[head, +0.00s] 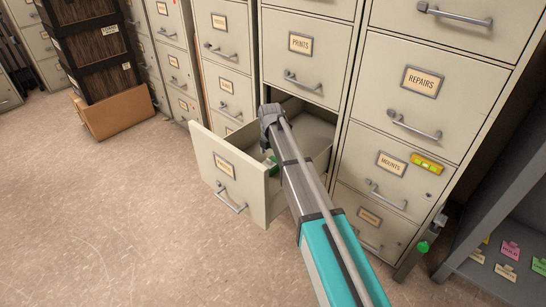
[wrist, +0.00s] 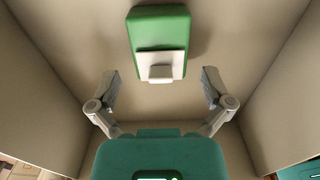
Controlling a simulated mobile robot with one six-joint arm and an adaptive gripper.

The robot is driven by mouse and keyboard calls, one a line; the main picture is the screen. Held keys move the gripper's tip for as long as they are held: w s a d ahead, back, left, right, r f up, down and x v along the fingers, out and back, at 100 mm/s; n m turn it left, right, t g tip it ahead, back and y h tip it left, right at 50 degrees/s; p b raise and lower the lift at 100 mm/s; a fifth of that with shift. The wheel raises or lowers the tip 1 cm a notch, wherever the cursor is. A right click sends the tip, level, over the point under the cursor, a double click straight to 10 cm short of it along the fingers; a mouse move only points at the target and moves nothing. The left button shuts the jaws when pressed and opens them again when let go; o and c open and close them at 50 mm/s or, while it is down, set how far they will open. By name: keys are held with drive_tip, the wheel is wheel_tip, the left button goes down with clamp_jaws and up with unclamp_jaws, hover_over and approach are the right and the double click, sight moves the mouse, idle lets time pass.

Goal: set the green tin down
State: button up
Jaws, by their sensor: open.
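The green tin (wrist: 160,22) lies on the pale floor of the open drawer in the wrist view. It has a light square plate with a small raised block on its near face. My gripper (wrist: 160,76) is open, with its two grey fingers spread wide and nothing between them. The tin is beyond the fingertips, toward the top of the picture, and not touched by them. In the head view my arm reaches over the open drawer (head: 233,175). A small patch of green shows beside the arm there; I cannot tell whether it is the tin.
Drawer walls rise close on both sides of my gripper in the wrist view. A closed "Repairs" drawer (head: 421,82) and a "Mounts" drawer (head: 390,164) are to the right. A grey shelf (head: 490,170) stands at far right.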

sight(272, 163)
wheel_tip(272, 163, up, 9)
drive_tip(key=p, duration=0.8)
idle(0.8)
drive_tip(key=s+d+m, duration=2.3)
drive_tip(key=s+m, duration=0.3)
drive_tip(key=m, duration=0.2)
drive_tip(key=shift+d, duration=0.4)
